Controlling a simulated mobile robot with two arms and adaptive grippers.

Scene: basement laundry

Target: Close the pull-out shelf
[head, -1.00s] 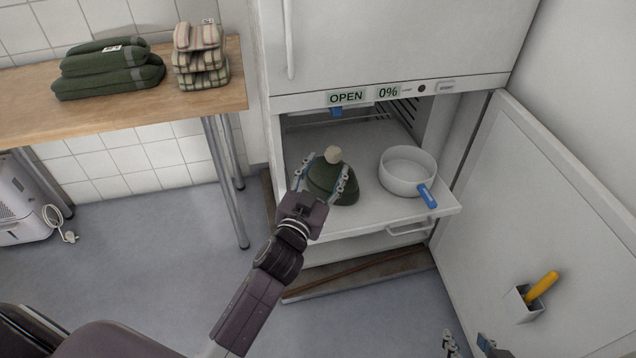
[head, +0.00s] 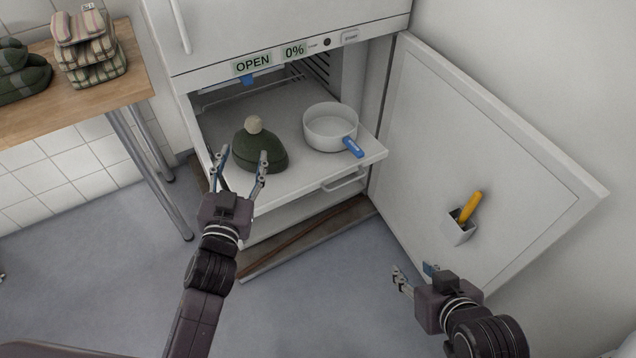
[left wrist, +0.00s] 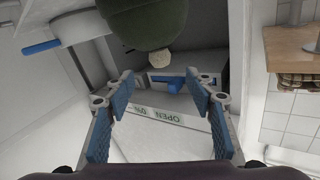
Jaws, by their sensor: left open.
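The pull-out shelf (head: 290,168) extends from the open white cabinet, with a metal handle (head: 345,180) below its front edge. A dark green knit hat (head: 260,152) with a pale pompom stands at its front left. A white pan (head: 328,133) with a blue handle sits right of the hat. My left gripper (head: 243,158) is open and empty at the shelf's front left, its fingertips close to the hat; contact cannot be told. The left wrist view shows the hat (left wrist: 150,20) beyond the spread fingers (left wrist: 160,82). My right gripper (head: 415,274) is open and empty, low before the door.
The cabinet door (head: 465,130) stands wide open at right, with a small holder (head: 458,232) and a yellow-handled item (head: 472,208). A wooden table (head: 110,92) with folded textiles (head: 88,50) is at left. The floor (head: 310,300) between my arms is clear.

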